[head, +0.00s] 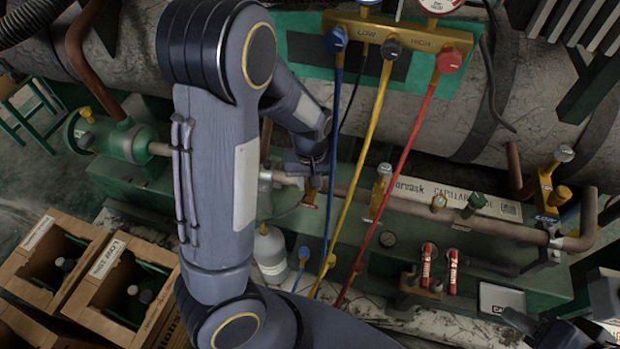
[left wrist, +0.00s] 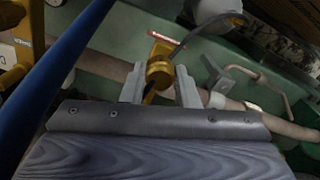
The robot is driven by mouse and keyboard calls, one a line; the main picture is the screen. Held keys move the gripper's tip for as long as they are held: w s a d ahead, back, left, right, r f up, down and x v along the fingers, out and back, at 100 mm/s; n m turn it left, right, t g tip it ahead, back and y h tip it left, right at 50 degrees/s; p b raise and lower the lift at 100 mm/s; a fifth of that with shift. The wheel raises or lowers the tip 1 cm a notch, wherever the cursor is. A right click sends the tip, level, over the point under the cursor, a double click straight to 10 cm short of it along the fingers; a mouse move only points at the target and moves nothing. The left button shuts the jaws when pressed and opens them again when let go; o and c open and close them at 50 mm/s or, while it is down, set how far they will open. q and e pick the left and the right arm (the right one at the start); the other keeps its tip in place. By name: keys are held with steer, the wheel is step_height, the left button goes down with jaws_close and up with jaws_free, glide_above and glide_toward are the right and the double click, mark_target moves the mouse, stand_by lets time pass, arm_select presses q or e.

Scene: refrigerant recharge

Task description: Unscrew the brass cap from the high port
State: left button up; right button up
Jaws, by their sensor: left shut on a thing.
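My left gripper (head: 308,176) is at the pipe (head: 345,190) in the middle of the head view, partly hidden behind its own arm. In the left wrist view the left gripper (left wrist: 160,82) has its two pale fingers closed on either side of a brass cap (left wrist: 159,68) at a port on the pipe. A small red tag shows beside that port; its lettering is not readable. How far the cap is screwed on cannot be seen. What looks like my right gripper (head: 528,324) is a dark shape at the bottom right edge, mostly cut off.
The gauge manifold (head: 398,32) hangs above, with blue, yellow and red hoses running down close right of my left gripper. A yellow valve (head: 381,185) and another port with a brass cap (head: 560,195) stand further right. Open cartons (head: 125,290) are at lower left.

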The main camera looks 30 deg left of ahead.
stand_by(0.3)
arm_select(q)
steer(key=shift+r+n+p, duration=0.15)
steer(key=shift+n+p, duration=0.3)
steer(key=shift+n, duration=0.25)
steer(key=shift+n+p, duration=0.45)
steer(key=shift+n, duration=0.75)
steer(key=shift+n+p, duration=0.5)
steer(key=shift+n, duration=0.1)
steer(key=shift+n+p, duration=0.55)
steer(key=shift+n, duration=0.65)
